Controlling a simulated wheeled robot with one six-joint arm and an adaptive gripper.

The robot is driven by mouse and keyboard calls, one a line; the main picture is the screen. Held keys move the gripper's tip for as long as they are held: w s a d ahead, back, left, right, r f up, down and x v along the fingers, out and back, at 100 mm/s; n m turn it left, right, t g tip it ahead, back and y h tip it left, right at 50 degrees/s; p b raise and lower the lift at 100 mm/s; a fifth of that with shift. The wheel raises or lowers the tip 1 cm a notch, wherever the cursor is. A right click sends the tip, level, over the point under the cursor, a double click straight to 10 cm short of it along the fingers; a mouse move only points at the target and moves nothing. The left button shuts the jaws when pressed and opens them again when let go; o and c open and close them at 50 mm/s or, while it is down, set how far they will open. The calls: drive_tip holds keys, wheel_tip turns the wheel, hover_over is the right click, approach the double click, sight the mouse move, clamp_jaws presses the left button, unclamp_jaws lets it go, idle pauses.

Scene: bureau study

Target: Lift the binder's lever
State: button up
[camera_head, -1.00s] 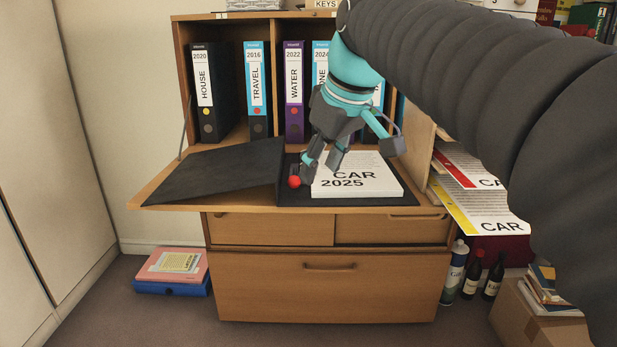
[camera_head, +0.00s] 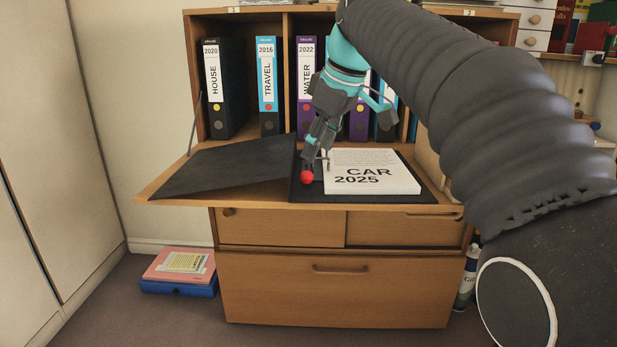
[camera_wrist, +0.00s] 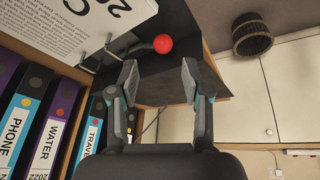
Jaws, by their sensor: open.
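The open black binder (camera_head: 222,169) lies flat on the fold-down desk flap. A white paper stack marked CAR 2025 (camera_head: 372,179) lies on its right half; it shows at the upper left of the wrist view (camera_wrist: 62,28). The lever's red ball (camera_head: 307,177) sits left of the stack, near the binder's middle. In the wrist view the red ball (camera_wrist: 163,43) appears beyond and between my fingertips. My gripper (camera_head: 307,158) is open and empty, just above and behind the ball. My fingers (camera_wrist: 158,78) appear apart from it. The lever's arm is mostly hidden; thin metal rings (camera_wrist: 107,46) show beside the paper.
Upright binders, including HOUSE (camera_head: 220,88), TRAVEL (camera_head: 267,88) and WATER (camera_head: 306,75), stand in the cabinet behind. The wooden flap (camera_head: 170,198) has a bare front edge. My arm covers the right side. A pink folder (camera_head: 178,265) lies on the floor at left.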

sight(309, 172)
drive_tip(key=b+x, duration=0.1)
drive_tip(key=x, duration=0.6)
